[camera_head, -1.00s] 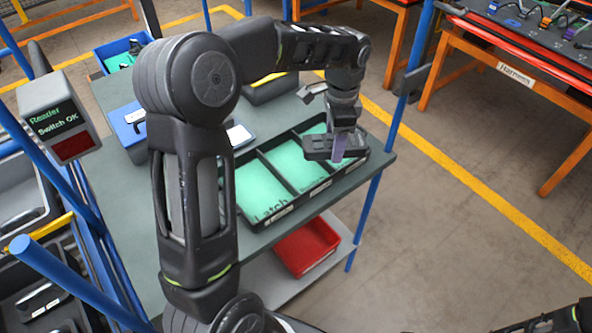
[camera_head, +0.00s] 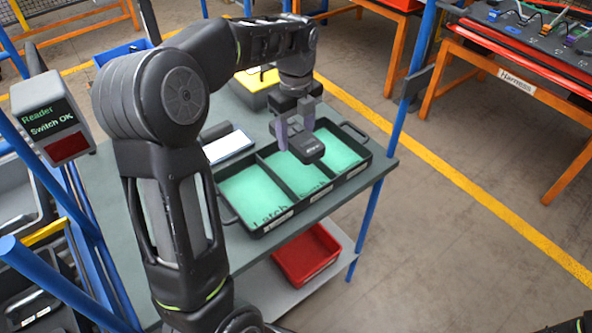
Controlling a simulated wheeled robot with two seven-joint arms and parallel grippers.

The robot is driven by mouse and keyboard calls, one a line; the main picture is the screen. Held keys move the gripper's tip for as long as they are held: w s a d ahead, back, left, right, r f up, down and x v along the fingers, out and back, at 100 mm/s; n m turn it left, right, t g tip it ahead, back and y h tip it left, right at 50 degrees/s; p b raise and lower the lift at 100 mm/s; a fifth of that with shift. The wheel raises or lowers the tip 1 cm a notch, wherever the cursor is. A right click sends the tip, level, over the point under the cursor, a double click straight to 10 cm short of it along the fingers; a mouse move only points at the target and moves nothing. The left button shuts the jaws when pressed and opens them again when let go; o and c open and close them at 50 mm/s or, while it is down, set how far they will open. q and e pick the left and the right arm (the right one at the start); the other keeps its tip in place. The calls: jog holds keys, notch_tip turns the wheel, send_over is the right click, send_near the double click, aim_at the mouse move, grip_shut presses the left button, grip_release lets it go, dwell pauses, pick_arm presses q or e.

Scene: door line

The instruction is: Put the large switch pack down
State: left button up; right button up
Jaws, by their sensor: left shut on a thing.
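My left gripper (camera_head: 296,130) points down over the tray and is shut on the large switch pack (camera_head: 309,148), a dark block. The pack is over the middle compartment of a black tray (camera_head: 262,232), near its divider with the right compartment. I cannot tell whether the pack touches the tray. The tray has three green-floored compartments; the left one reads "Latch", and the middle word is partly hidden. My right gripper is not in view; only a dark bit of arm shows at the bottom right corner.
The tray sits on a grey-green bench (camera_head: 374,166) with blue posts. A white-topped device (camera_head: 228,146) and a yellow-and-black box (camera_head: 258,80) stand behind it. A red bin (camera_head: 306,256) is on the lower shelf. A reader (camera_head: 50,119) shows "Switch OK".

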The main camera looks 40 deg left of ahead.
pick_arm(q)
send_over(296, 173)
notch_tip(296, 173, down, 6)
jog(key=shift+p, duration=0.3)
jog(key=shift+f, duration=1.85)
jog(key=shift+f, duration=0.25)
jog(key=o, duration=1.5)
jog(key=shift+r, duration=0.2)
notch_tip(296, 173, up, 12)
jog(key=shift+r, duration=0.1)
